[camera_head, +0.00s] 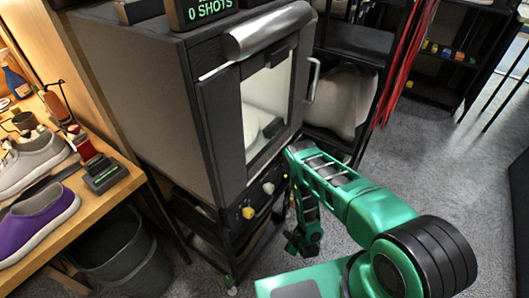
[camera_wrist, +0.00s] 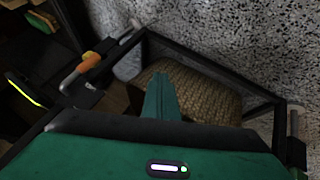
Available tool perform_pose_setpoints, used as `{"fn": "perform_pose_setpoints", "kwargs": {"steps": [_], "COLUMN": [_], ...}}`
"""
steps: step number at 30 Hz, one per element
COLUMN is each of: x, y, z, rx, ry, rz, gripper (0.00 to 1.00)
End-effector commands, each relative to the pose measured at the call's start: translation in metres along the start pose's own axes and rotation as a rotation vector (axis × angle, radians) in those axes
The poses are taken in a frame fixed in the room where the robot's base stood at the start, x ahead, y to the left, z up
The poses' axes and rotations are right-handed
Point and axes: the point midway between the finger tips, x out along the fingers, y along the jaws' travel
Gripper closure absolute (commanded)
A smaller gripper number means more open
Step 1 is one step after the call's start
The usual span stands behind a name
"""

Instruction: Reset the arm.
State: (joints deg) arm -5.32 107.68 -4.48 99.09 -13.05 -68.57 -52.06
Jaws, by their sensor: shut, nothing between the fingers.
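My green arm reaches from the lower right of the head view toward the front of a dark cabinet (camera_head: 150,110) with a glass door. My gripper (camera_head: 300,246) hangs down at the arm's end, beside the cabinet's lower right front and below its knobs. In the wrist view my gripper (camera_wrist: 161,92) shows as one green wedge, its fingers together and nothing between them. I cannot tell from the head view whether it touches the cabinet stand.
A yellow knob (camera_head: 248,213) and a door handle (camera_head: 312,80) stick out from the cabinet. A wooden bench (camera_head: 120,190) with sneakers and a dark bin (camera_head: 120,255) stand at left. A woven basket (camera_wrist: 195,90) lies below the gripper. Grey floor (camera_head: 440,150) is open at right.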

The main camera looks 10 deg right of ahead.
Motion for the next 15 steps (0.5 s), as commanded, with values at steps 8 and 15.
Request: {"fn": "perform_pose_setpoints", "kwargs": {"steps": [8, 15], "x": [0.001, -0.005], "y": [0.019, 0.082], "z": [-0.013, -0.051], "rx": [0.010, 0.054], "ry": [-0.009, -0.056], "rz": [-0.003, -0.020], "gripper": [1.00, 1.00]}}
